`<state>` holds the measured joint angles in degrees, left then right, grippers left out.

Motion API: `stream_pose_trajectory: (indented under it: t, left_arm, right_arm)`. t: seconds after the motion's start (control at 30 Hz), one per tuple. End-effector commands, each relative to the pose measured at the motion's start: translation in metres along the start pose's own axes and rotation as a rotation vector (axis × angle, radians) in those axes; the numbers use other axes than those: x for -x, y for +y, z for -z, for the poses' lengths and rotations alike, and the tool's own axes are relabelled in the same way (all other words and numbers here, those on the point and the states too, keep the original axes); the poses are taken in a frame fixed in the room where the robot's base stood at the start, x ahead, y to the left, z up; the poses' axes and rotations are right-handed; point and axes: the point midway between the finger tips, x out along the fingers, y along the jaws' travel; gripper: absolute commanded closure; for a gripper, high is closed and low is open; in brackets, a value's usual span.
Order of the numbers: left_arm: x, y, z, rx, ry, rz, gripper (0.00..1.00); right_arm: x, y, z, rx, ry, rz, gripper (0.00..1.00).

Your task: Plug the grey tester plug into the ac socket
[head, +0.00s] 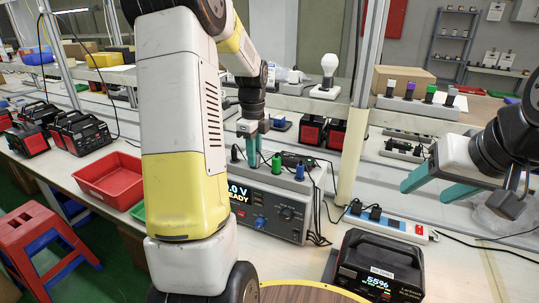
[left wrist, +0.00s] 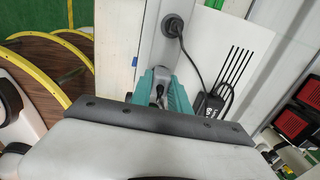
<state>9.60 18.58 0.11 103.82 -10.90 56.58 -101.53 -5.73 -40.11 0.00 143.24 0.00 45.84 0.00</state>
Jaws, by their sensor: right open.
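The tester (head: 268,205) is a grey box with a lit display and knobs. A green plug (head: 276,163) and a blue plug (head: 299,171) stand on its top. My left gripper (head: 253,152) points down at the tester's top, left of the green plug. In the left wrist view its teal fingers (left wrist: 162,95) are close around a small grey-and-dark piece, which looks like the grey tester plug (left wrist: 159,93), mostly hidden. My right gripper (head: 425,185) is open and empty at the right. A black power station (head: 378,268) with a lit display stands at the front right; I cannot make out its ac socket.
A power strip (head: 388,222) with black plugs lies behind the power station, with loose cables near it. A red tray (head: 108,181) sits left of my left arm. A pale post (head: 351,155) rises behind the tester. A red stool (head: 38,232) stands at the left.

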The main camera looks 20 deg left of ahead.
Motion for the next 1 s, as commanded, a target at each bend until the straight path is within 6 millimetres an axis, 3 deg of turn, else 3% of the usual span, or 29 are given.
stream_pose_trajectory:
  t: [0.27, 1.0]
  left_arm:
    - [0.002, 0.000, 0.000, 0.000, 0.000, 0.002, 1.00]
    - [0.039, 0.000, 0.000, 0.000, 0.000, 0.001, 1.00]
  right_arm:
    - [0.000, 0.000, 0.000, 0.000, 0.000, 0.000, 0.42]
    - [0.000, 0.000, 0.000, 0.000, 0.000, 0.000, 0.42]
